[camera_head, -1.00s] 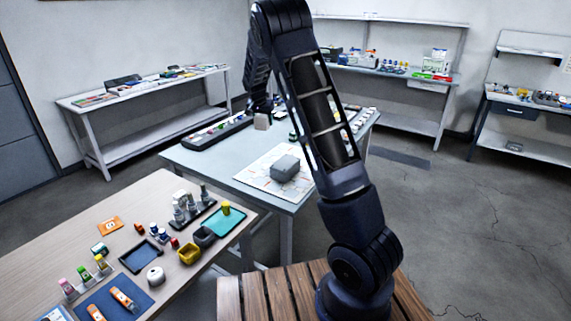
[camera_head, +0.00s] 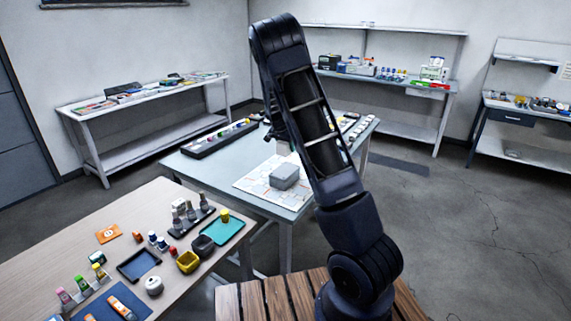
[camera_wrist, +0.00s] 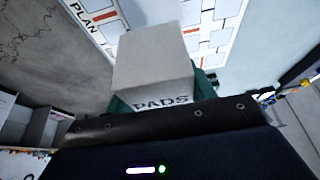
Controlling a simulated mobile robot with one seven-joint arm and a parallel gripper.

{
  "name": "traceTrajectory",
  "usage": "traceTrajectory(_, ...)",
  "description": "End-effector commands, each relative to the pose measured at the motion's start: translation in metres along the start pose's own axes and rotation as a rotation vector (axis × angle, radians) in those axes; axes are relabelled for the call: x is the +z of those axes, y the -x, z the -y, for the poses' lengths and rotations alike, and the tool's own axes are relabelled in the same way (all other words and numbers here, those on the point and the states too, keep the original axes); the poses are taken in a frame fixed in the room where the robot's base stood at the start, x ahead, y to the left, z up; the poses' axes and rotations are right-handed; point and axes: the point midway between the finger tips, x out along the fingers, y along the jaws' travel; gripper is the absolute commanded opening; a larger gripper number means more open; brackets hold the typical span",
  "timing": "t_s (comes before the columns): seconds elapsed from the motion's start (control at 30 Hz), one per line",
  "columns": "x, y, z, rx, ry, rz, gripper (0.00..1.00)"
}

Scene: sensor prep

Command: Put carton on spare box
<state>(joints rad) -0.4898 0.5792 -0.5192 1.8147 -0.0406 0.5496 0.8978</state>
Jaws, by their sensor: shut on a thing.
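The carton (camera_wrist: 155,62) is a pale box marked PADS, held in front of the wrist camera. My gripper (camera_wrist: 158,95) is shut on it, with green finger parts showing at its sides. In the head view my arm hides most of the gripper, and only a small pale part of the carton (camera_head: 283,148) shows beside it. A grey box (camera_head: 285,175), which looks like the spare box, sits on a white patterned mat (camera_head: 250,186) on the middle table. The held carton appears just behind this box; the gap and height between them are unclear.
A long dark rack (camera_head: 219,138) with small items stands at the back of the middle table (camera_head: 202,168). A wooden table (camera_head: 75,235) at front left holds trays and bottles. The table top left of the mat is clear.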

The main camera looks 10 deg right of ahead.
Motion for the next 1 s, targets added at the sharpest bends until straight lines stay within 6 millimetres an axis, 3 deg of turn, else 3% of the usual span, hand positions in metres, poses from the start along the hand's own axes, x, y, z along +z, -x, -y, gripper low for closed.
traceTrajectory(0.2, 0.015, -0.036, 0.0, 0.001, 0.001, 0.0, 0.3)
traceTrajectory(0.47, 0.02, -0.05, 0.0, 0.0, 0.0, 0.0, 0.3)
traceTrajectory(0.73, 0.034, -0.081, 0.0, 0.001, 0.0, 0.001, 0.3)
traceTrajectory(1.0, 0.035, -0.084, 0.001, -0.001, 0.0, 0.0, 0.3)
